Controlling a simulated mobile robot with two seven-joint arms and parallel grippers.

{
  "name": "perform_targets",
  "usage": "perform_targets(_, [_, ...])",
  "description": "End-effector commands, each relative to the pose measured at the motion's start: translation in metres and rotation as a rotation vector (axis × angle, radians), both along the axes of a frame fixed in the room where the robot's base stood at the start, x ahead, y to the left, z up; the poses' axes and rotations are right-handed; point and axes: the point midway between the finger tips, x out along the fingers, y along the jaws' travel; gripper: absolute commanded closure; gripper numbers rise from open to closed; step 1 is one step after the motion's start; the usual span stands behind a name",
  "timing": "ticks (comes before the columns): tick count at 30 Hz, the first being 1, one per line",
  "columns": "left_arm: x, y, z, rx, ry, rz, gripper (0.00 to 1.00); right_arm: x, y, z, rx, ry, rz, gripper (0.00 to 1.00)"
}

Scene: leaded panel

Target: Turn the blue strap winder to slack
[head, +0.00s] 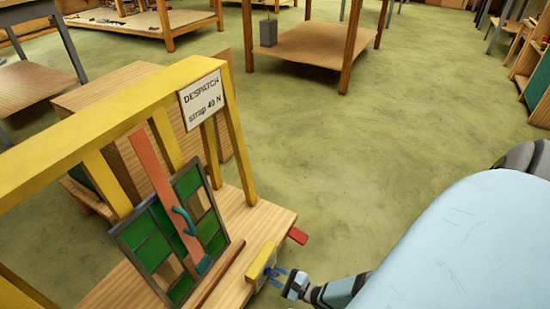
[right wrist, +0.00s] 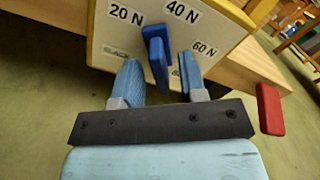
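The blue strap winder (right wrist: 156,58) is a bar-shaped knob on a pale dial plate (right wrist: 218,30) with a yellow edge. The knob's upper end lies between 20 N and 40 N. My right gripper (right wrist: 162,74) is open, its blue fingers either side of the knob with gaps showing. In the head view my right gripper (head: 284,279) is at the yellow-edged winder box (head: 261,260). My left gripper is out of view.
A green leaded panel (head: 150,252) leans in a yellow frame (head: 100,113), crossed by a salmon strap (head: 157,170). A sign (head: 202,100) reads DESPATCH, strap 40 N. A red tab (right wrist: 269,108) sticks out right of the dial. Open floor lies beyond the bench.

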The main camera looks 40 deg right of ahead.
Motion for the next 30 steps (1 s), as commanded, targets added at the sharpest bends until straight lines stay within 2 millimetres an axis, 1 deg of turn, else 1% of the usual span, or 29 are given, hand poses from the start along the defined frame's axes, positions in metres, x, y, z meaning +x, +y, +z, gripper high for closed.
perform_targets(4, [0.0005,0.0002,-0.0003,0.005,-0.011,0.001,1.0,0.0098,0.0026,-0.0003,-0.001,0.0,0.001,0.62])
perform_targets(13, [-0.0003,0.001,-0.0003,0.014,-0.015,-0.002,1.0,0.0112,0.0031,0.0,-0.001,0.001,0.0,0.62])
perform_targets(14, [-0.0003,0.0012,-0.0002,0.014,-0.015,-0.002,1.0,0.0112,0.0031,0.0,-0.001,0.001,0.0,0.69])
perform_targets(15, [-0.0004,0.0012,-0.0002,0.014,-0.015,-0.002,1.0,0.0111,0.0031,0.0,-0.001,0.001,0.0,0.78])
perform_targets(18, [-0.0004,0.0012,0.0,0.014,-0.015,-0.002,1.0,0.011,0.003,0.0,-0.001,0.001,0.0,0.98])
perform_targets(26, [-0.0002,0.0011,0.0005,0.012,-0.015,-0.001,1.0,0.0107,0.003,-0.0001,-0.018,-0.004,0.0,0.98])
perform_targets(30, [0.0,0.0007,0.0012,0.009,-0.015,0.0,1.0,0.0104,0.0031,-0.0004,-0.063,-0.016,0.0,0.98])
